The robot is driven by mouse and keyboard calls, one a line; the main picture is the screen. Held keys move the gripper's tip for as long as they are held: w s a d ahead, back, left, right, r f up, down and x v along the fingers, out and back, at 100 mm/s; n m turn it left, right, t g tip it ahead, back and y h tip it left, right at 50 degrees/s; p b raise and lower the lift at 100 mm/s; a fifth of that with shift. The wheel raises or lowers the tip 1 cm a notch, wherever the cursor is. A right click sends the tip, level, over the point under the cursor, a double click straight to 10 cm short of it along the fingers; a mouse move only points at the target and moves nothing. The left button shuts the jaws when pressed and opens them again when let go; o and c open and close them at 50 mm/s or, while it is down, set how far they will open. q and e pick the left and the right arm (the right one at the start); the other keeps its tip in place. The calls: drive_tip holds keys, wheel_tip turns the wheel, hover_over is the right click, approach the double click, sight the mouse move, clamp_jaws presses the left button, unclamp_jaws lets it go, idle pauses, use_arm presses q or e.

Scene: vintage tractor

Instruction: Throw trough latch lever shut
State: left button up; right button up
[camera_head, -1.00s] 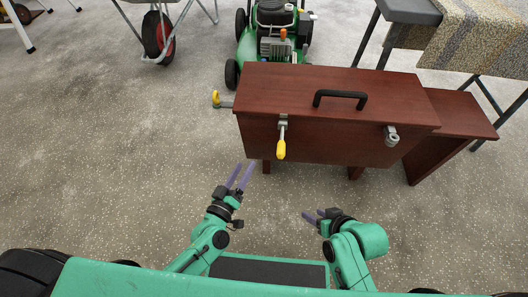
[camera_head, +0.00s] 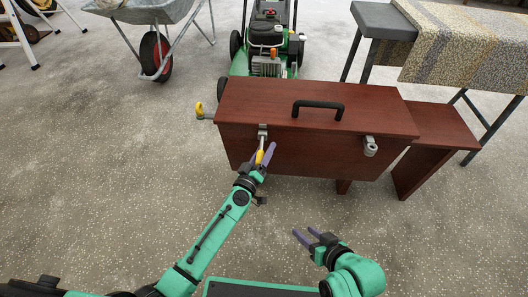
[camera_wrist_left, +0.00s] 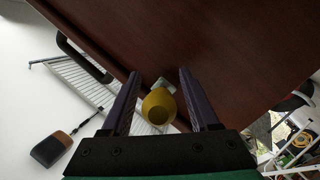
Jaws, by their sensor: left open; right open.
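The trough (camera_head: 310,110) is a dark red wooden box with a black handle on its lid. The latch lever (camera_head: 261,154) has a yellow grip and hangs down from a metal bracket on the front face, at the left. My left gripper (camera_head: 264,156) is open at the lever, its purple fingers on either side of the yellow grip. In the left wrist view the yellow grip (camera_wrist_left: 159,106) sits between the two open fingers, with visible gaps; whether either touches cannot be told. My right gripper (camera_head: 305,236) is open and empty, low in front of the trough.
A metal fitting (camera_head: 370,146) sits on the trough's front right. A second yellow-ended lever (camera_head: 200,111) sticks out at its left. A wooden bench (camera_head: 436,140) adjoins the right side. A green mower (camera_head: 266,45) and wheelbarrow (camera_head: 155,50) stand behind. The floor in front is clear.

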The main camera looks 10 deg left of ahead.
use_arm(q)
clamp_jaws()
idle(1.3)
